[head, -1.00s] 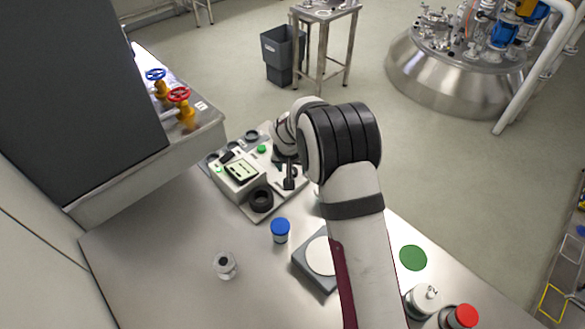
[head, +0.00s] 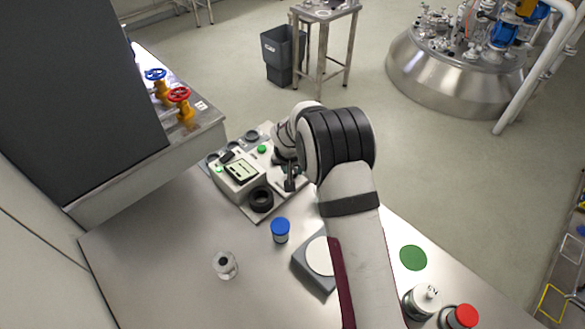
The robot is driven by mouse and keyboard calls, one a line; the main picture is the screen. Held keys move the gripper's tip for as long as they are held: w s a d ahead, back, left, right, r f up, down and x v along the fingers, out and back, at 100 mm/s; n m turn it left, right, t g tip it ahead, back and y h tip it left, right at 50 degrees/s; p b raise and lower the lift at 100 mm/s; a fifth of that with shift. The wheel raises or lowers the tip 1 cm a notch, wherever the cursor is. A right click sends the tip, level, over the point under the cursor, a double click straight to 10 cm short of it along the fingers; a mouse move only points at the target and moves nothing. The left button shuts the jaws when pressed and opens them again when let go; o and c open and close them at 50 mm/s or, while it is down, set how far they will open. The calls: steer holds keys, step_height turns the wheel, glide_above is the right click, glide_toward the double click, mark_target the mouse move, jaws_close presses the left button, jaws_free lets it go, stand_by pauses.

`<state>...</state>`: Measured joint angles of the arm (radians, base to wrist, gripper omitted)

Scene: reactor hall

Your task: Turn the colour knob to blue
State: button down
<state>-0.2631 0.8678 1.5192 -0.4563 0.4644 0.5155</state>
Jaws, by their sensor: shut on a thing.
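A grey control device (head: 238,178) with a small lit screen stands at the back left of the bench. My gripper (head: 290,182) reaches down at the right end of this device and is shut on the dark colour knob there. My wrist and forearm cover part of that spot, so the knob is mostly hidden. I cannot make out its pointer or which colour it is set to.
A black ring (head: 261,199), a blue-capped jar (head: 280,231), a small clear vessel (head: 225,265) and a grey scale (head: 318,262) stand nearby. A green disc (head: 413,258) and a red-capped jar (head: 462,317) lie right. The front-left bench is clear.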

steer(key=n, duration=0.2)
steer(key=n+y, duration=0.1)
steer(key=n, duration=0.1)
steer(key=n+y, duration=0.1)
steer(key=n, duration=0.1)
steer(key=shift+d+g, duration=0.3)
steer(key=shift+g, duration=0.1)
steer(key=n, duration=0.2)
steer(key=n+y, duration=0.1)
steer(key=shift+w+d+n+g+y, duration=0.1)
steer(key=shift+n+g+y, duration=0.2)
steer(key=shift+n, duration=0.1)
steer(key=shift+n+g+y, duration=0.3)
steer(key=shift+n+g, duration=0.2)
steer(key=shift+n, duration=1.2)
steer(key=shift+d+f, duration=0.1)
steer(key=c, duration=0.5)
jaws_free()
steer(key=shift+w, duration=0.1)
steer(key=shift+c, duration=0.2)
